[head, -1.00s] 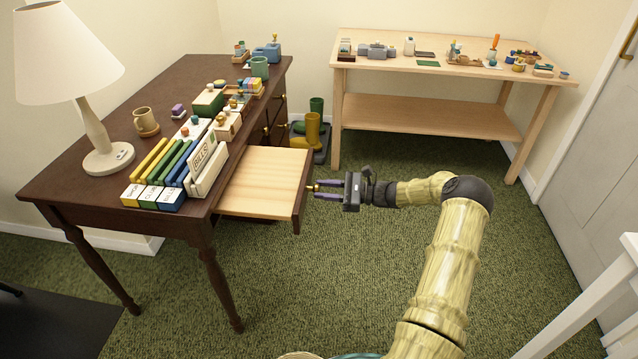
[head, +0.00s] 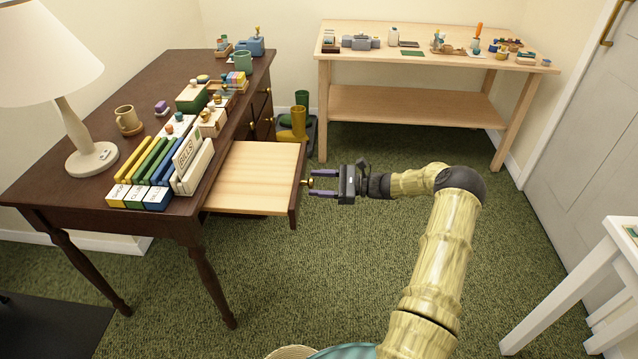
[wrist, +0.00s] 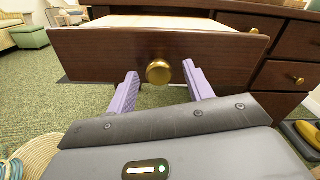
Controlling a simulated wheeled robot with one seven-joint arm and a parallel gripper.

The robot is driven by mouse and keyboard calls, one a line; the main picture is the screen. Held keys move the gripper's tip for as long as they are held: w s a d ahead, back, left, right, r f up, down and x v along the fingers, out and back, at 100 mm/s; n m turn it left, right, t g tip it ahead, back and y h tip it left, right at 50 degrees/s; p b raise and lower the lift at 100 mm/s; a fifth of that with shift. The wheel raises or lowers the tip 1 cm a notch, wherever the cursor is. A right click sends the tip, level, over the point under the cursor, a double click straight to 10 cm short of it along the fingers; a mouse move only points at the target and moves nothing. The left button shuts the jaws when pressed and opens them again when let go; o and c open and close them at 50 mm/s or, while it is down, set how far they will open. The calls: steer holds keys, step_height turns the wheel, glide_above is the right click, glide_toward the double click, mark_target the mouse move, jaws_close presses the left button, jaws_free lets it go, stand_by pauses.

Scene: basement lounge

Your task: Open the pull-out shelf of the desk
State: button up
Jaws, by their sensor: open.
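The dark brown desk (head: 95,222) stands at the left in the head view. Its pull-out shelf (head: 255,175) sticks out to the right, with a pale wooden surface and a dark front panel. The front panel (wrist: 215,47) fills the upper part of the wrist view, with a round brass knob (wrist: 158,71) at its middle. My gripper (head: 314,184) is in front of the panel, level with the knob. Its two purple fingers (wrist: 161,92) are open, spread to either side of the knob and apart from it.
A lamp (head: 92,158), a mug (head: 127,120) and a letter holder (head: 195,168) stand on the desk. Boots (head: 298,122) stand behind the shelf. A pale workbench (head: 410,108) is at the back, a white table (head: 610,255) at the right. Green carpet between is clear.

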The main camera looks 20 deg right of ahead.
steer(key=p+v, duration=0.1)
steer(key=v, duration=1.6)
steer(key=shift+d+p, duration=0.2)
steer(key=shift+p, duration=0.15)
